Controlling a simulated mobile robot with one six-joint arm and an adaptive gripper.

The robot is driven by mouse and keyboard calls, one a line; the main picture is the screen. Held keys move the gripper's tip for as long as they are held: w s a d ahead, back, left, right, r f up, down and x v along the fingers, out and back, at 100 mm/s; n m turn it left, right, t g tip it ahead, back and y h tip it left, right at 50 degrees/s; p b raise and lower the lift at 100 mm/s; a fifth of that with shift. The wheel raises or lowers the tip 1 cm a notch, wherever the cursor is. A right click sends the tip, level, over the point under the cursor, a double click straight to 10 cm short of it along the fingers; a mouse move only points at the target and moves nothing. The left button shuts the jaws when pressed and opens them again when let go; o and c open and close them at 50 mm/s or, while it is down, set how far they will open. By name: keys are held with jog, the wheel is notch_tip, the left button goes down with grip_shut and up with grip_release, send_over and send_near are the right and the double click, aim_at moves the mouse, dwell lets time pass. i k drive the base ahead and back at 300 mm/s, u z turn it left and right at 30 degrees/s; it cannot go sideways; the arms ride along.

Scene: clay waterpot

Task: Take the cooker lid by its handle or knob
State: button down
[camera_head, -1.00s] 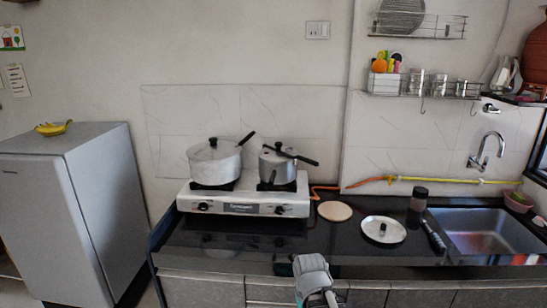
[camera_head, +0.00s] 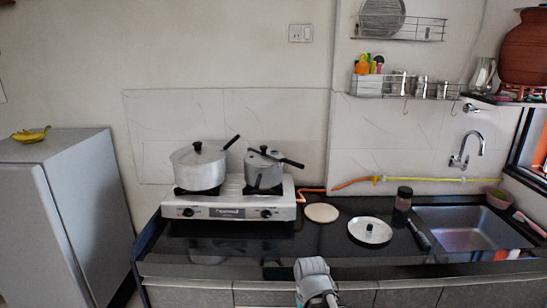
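A round silver lid (camera_head: 371,236) with a black knob lies on the dark counter between the stove and the sink. A pressure cooker (camera_head: 262,172) with black handles stands on the right burner. A dark handle lies across its top; I cannot tell which lid is meant. My pale grey arm rises at the bottom middle, in front of the counter. A dark part beside it, probably my gripper (camera_head: 278,272), is low at the counter's front edge, apart from both lids. Its fingers cannot be made out.
A lidded silver pot (camera_head: 197,166) stands on the left burner of the white stove (camera_head: 226,204). A beige disc (camera_head: 322,213), a dark jar (camera_head: 403,199) and the sink (camera_head: 470,235) are along the counter. The counter's front strip looks clear.

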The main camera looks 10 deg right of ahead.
aim_at(258, 159)
jog(key=i, duration=0.9)
jog(key=u, duration=0.05)
